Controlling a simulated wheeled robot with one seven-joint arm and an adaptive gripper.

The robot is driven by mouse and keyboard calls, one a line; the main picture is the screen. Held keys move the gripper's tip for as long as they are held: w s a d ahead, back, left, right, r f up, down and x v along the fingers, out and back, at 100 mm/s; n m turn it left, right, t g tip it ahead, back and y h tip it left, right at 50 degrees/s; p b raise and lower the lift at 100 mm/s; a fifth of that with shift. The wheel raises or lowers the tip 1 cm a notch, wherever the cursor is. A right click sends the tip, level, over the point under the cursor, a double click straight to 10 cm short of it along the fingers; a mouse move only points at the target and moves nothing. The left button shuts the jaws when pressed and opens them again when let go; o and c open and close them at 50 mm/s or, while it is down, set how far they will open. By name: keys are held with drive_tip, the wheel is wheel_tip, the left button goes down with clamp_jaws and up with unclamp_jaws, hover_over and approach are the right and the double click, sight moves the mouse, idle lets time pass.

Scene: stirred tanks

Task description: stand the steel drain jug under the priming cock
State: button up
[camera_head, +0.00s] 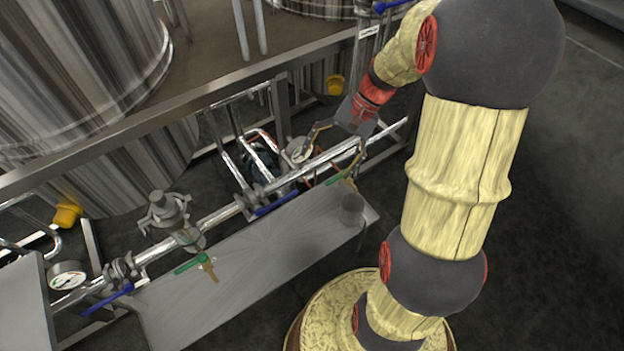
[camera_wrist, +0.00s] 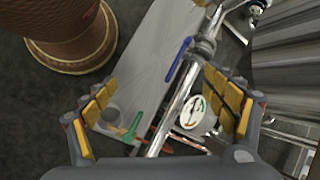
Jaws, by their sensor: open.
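A small steel jug (camera_head: 352,208) stands upright near the right end of the long steel shelf (camera_head: 258,262). In the wrist view the jug (camera_wrist: 111,115) shows from above, beside a green cock handle. That green-handled brass cock (camera_head: 347,182) is on the pipe just above the jug in the head view; I cannot tell if its outlet is exactly over the jug. A second green-handled cock (camera_head: 208,270) is farther left along the pipe. Which one is the priming cock is not marked. My gripper (camera_head: 335,150) is open and empty, above the pipe; its fingers (camera_wrist: 160,90) are spread wide.
A horizontal steel pipe with blue-handled valves (camera_head: 277,204) runs along the shelf. A round gauge (camera_head: 298,150) is near my gripper, another gauge (camera_head: 68,276) at far left. A metal frame (camera_head: 150,118) and large tanks (camera_head: 75,70) stand behind. The shelf's middle is clear.

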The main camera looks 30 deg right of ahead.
drive_tip(key=s+a+r+n+t+h, duration=0.5)
drive_tip(key=s+a+r+n, duration=0.5)
drive_tip(key=r, duration=0.5)
drive_tip(key=s+a+h, duration=0.1)
drive_tip(key=s+a, duration=0.1)
drive_tip(key=shift+s, duration=0.4)
